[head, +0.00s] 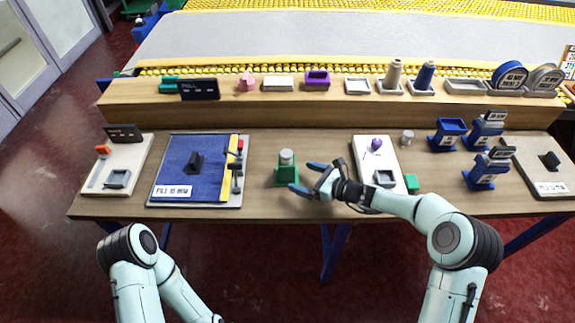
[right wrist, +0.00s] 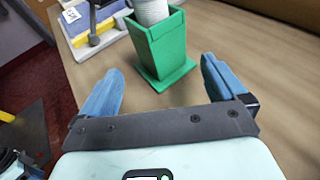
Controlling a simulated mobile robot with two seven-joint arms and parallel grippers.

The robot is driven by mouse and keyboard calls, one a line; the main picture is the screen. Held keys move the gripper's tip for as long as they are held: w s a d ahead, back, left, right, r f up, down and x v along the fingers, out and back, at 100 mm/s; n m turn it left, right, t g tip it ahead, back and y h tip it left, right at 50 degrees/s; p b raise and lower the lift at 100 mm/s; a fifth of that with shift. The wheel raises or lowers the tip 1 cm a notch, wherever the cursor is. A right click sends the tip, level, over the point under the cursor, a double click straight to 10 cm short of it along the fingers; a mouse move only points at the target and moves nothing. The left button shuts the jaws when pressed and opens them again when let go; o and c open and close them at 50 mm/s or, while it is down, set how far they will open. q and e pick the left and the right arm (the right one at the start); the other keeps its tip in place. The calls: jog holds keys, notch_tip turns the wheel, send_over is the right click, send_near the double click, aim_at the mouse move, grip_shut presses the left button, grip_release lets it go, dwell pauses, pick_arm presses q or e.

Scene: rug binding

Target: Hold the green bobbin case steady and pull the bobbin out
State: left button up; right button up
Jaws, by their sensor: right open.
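The green bobbin case (head: 286,176) stands upright on the wooden table, left of my right gripper. The pale grey bobbin (head: 286,157) sticks out of its top. In the right wrist view the case (right wrist: 160,48) is a square green holder on a wider foot, and the ribbed bobbin (right wrist: 151,11) rises out of it, cut by the top edge. My right gripper (head: 299,176) is open and empty. Its blue fingers (right wrist: 160,66) point at the case, which lies ahead between their lines. My left arm shows at the bottom left, with its gripper out of frame.
A blue mat board (head: 170,179) with a yellow strip lies left of the case. A white board (head: 365,160) with a purple-topped piece lies under and beyond my right forearm. Blue stands (head: 481,176) are farther right. A raised shelf (head: 230,112) with several parts runs behind.

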aim_at(290, 173)
jog(key=x, duration=0.6)
jog(key=shift+w+a, duration=0.1)
jog(key=shift+w, duration=0.1)
